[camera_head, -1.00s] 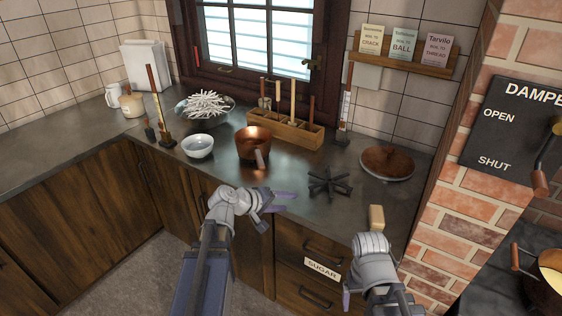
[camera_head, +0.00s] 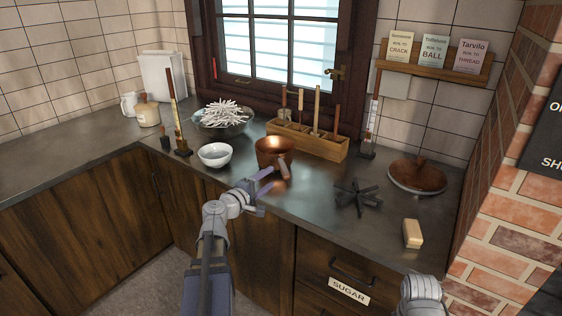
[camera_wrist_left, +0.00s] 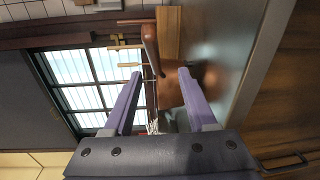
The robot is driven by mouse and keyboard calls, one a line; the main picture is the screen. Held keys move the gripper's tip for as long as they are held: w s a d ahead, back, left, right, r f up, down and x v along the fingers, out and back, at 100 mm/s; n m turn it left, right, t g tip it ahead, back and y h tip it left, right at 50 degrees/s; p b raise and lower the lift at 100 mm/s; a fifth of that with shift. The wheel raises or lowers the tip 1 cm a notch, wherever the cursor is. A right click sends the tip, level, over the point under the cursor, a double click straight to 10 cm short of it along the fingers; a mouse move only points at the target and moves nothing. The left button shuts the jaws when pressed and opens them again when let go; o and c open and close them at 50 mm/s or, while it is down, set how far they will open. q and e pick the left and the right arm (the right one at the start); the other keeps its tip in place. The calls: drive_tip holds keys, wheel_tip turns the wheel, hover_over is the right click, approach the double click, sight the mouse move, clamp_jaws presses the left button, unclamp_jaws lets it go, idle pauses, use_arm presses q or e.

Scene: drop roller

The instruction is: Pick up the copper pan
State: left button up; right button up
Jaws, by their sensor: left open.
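The copper pan (camera_head: 272,148) stands upright on the dark counter, its handle (camera_head: 284,167) pointing toward me. My left gripper (camera_head: 272,181) is open and empty, just in front of the pan near the counter's front edge. In the left wrist view the copper handle (camera_wrist_left: 150,42) shows between and beyond the two purple fingertips (camera_wrist_left: 159,71). The pan's body (camera_wrist_left: 205,80) is partly hidden behind the right-hand finger there. I see no contact between fingers and pan. Only a link of my right arm shows at the lower right; its jaws are out of view.
A white bowl (camera_head: 215,155) stands just left of the pan. A wooden utensil box (camera_head: 318,144) is close behind it. The counter between pan and trivet is clear.

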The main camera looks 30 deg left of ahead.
sight(280, 165)
use_arm(q)
drive_tip(key=shift+w, duration=4.05)
drive_tip(key=shift+s+r, duration=0.1)
clamp_jaws()
